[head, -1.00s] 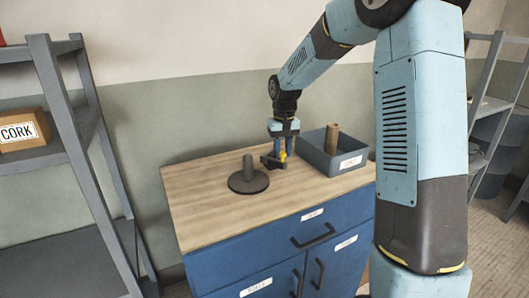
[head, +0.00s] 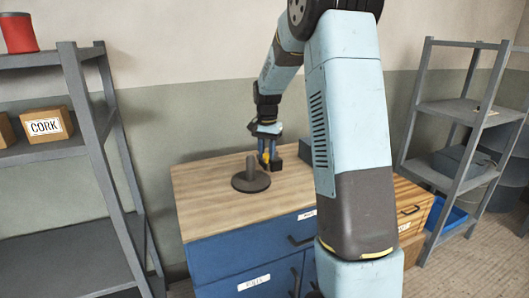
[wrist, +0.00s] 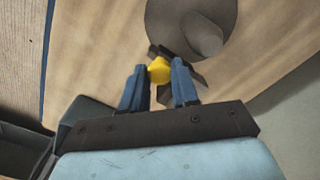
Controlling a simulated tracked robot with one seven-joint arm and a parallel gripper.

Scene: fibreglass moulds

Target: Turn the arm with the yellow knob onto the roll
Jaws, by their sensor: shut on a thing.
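The yellow knob (wrist: 158,70) sits between the fingertips of my gripper (wrist: 158,88), which is shut on it. In the head view the knob (head: 266,158) shows small between the fingers of my gripper (head: 267,160). Dark pieces of the arm carrying the knob (wrist: 198,80) show on both sides of it; the rest is hidden by my fingers. Just left of the gripper in the head view stands a dark round base with an upright grey post (head: 251,165). I cannot make out a separate roll now.
The wooden worktop (head: 210,190) lies on a blue cabinet (head: 230,260) and is clear at the left. A grey bin (head: 318,150) behind is mostly hidden by my arm. Grey shelves stand left (head: 85,140) and right (head: 440,110).

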